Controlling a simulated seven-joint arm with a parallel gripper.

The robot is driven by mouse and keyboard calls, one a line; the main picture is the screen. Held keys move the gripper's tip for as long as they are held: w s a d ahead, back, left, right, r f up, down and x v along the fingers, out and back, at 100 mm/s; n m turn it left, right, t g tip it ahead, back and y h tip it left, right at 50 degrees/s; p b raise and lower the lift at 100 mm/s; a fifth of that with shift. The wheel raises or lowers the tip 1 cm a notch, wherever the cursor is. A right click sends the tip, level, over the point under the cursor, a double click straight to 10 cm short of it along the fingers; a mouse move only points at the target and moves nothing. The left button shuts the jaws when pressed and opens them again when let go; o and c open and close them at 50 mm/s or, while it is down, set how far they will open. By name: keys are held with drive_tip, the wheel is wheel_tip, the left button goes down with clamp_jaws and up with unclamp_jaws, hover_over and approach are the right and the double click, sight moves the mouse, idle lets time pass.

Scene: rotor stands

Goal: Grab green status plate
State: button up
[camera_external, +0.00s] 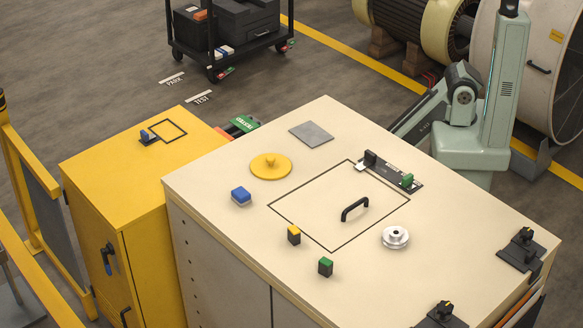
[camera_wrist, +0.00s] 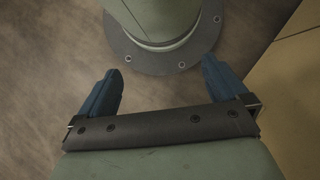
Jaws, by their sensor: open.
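A green plate with pale lettering (camera_external: 243,125) shows in the external view, just behind the far left edge of the cream cabinet, beside the yellow cabinet. Its lower part is hidden by the cabinets, and the lettering is too small to read surely. My gripper (camera_wrist: 160,82) shows in the wrist view with its two blue fingers wide apart and nothing between them. It points down toward the floor and the round foot of my base. In the external view my arm is at the right, folded low behind the cream cabinet, and the gripper is hidden. The plate is not in the wrist view.
The yellow cabinet (camera_external: 105,160) stands left. A black cart (camera_external: 230,50) stands behind on open floor.

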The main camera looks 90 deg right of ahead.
drive_tip(key=w+d+r+m+t+y, duration=0.2)
drive_tip(key=w+m, duration=0.1)
drive_tip(key=w, duration=0.6)
drive_tip(key=w+d+r+m+t+y, duration=0.1)
drive_tip(key=w+d+m, duration=0.2)
drive_tip(key=w, duration=0.7)
drive_tip(key=w+d+r+m+t+y, duration=0.2)
drive_tip(key=w+m, duration=0.1)
drive_tip(key=w, duration=0.6)
drive_tip(key=w+d+r+m+t+y, duration=0.1)
drive_tip(key=w+d+r+m+t, duration=0.65)
drive_tip(key=w+d+r, duration=1.35)
wheel_tip(320, 180, up, 16)
drive_tip(key=n+g+h, duration=0.6)
drive_tip(key=n, duration=0.2)
hover_over(245, 123)
drive_tip(key=shift+m, duration=0.25)
wheel_tip(245, 123, down, 13)
drive_tip(key=shift+w+f, duration=0.1)
drive_tip(key=shift+f, duration=0.1)
